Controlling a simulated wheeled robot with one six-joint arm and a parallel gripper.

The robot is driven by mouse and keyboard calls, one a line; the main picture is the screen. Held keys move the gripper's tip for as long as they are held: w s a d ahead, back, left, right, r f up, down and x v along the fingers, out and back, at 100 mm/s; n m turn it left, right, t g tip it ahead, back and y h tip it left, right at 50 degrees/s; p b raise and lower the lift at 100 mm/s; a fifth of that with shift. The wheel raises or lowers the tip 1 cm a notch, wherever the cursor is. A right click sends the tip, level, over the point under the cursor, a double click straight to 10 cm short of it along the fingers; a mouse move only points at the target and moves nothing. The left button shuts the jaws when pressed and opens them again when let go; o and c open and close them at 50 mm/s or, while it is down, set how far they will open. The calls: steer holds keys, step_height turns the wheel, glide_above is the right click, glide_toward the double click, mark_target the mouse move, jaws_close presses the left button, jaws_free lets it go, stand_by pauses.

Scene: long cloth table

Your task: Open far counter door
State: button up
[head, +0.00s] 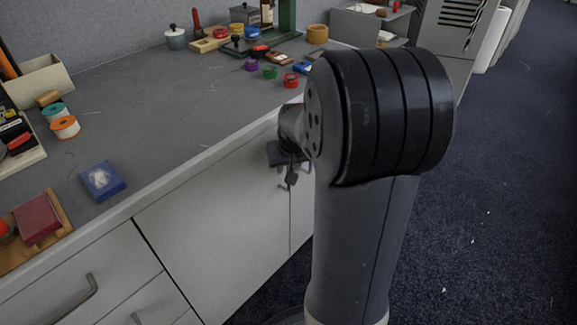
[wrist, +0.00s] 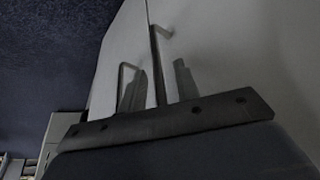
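The counter's pale door fronts run along its side below the worktop in the head view. A near door (head: 215,225) is large, and a narrow strip of the far door (head: 302,205) shows past a vertical seam, mostly hidden by my arm. My gripper (head: 289,172) is in front of the doors near that seam, small and partly hidden. In the wrist view, my gripper (wrist: 162,88) has its two fingers apart. A bar handle (wrist: 157,62) by the seam runs down between the fingers; contact cannot be told. A second handle (wrist: 122,85) lies left of the left finger.
Drawers with a bar handle (head: 78,300) are at the lower left. The worktop (head: 165,110) carries a blue box (head: 102,181), a red box (head: 37,219), tape rolls (head: 65,127) and several small items at the back. Dark carpet (head: 500,200) on the right is open.

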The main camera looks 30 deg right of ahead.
steer(key=shift+c, duration=0.4)
jaws_close()
